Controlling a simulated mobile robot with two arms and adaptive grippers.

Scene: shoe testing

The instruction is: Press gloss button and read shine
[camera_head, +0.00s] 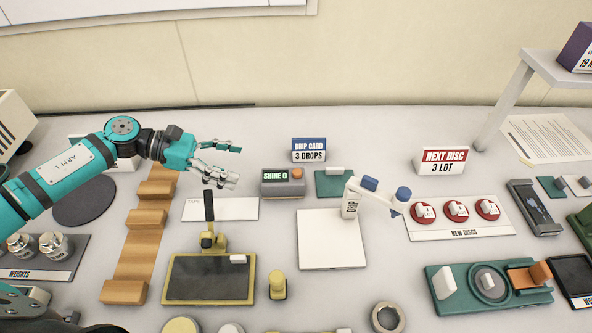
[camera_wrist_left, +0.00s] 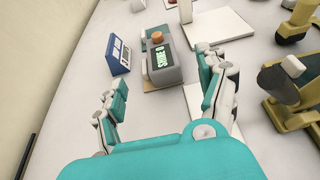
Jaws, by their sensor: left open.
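The gloss meter (camera_head: 282,189) is a small grey box on the table. Its green display (camera_head: 275,176) reads "SHINE 0", and an orange button (camera_head: 297,173) sits at the right of its top. My left gripper (camera_head: 236,167) is open and empty, to the left of the meter and apart from it. In the left wrist view the meter (camera_wrist_left: 164,75) shows beyond and between the open fingers (camera_wrist_left: 162,78), with its orange button (camera_wrist_left: 157,37) at the far end. My right gripper is in neither view.
A blue "DRIP CARD 3 DROPS" sign (camera_head: 309,151) stands behind the meter. A white labelled strip (camera_head: 221,210) and a yellow-framed device (camera_head: 210,279) lie in front of my gripper.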

